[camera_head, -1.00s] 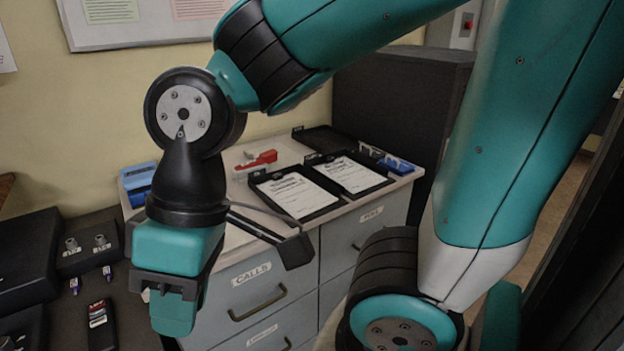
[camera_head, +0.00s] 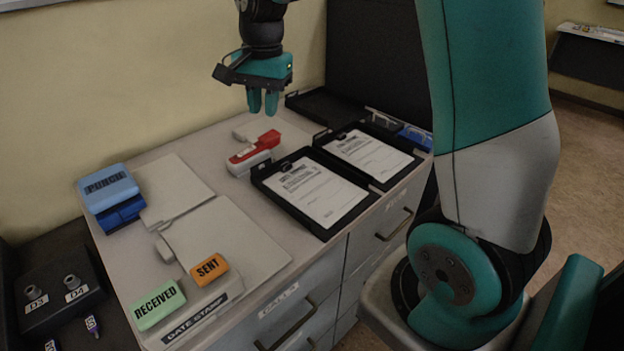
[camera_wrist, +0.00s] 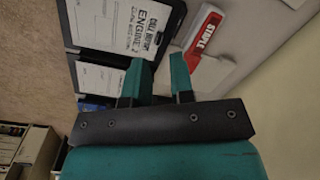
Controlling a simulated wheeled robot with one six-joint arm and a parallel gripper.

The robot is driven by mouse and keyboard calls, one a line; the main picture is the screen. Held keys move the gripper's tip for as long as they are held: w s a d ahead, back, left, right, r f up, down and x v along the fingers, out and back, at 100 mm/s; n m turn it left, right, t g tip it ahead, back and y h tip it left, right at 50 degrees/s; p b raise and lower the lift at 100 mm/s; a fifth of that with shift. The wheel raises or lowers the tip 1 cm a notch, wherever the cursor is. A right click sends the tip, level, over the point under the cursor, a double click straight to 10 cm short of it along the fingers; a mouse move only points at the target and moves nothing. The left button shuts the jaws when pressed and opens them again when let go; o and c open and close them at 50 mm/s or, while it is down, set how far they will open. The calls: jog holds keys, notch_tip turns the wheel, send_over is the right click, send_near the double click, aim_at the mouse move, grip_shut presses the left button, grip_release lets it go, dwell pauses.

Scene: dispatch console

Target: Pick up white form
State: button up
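Two white printed forms lie flat in black trays on the counter in the head view. The nearer white form (camera_head: 315,191) is in the middle tray (camera_head: 341,229); the other white form (camera_head: 368,154) is in the tray to its right. The wrist view shows one form with a bold heading (camera_wrist: 109,24) and the other (camera_wrist: 99,78) partly behind my fingers. My gripper (camera_head: 263,104) points down above the back of the counter, behind the trays and clear of the forms. Its fingers are apart with nothing between them.
A red and white stapler (camera_head: 256,152) stands just left of the middle tray, below my gripper. A blue punch (camera_head: 109,190) stands at the left. Pale flat boards, a green RECEIVED block (camera_head: 157,304) and an orange SENT block (camera_head: 209,268) occupy the left and front. A dark panel rises behind.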

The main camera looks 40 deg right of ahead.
jog(key=w+d+f+m, duration=0.2)
jog(key=w+d+m, duration=0.2)
jog(key=d+m, duration=0.3)
jog(key=n+p, duration=0.1)
jog(key=p, duration=0.1)
send_over(288, 162)
jog(key=shift+h, duration=0.3)
notch_tip(288, 162, down, 11)
jog(key=shift+f, duration=0.1)
jog(key=shift+s+f+p, duration=0.1)
jog(key=shift+f+p, duration=1.05)
jog(key=shift+f, duration=1.75)
grip_shut()
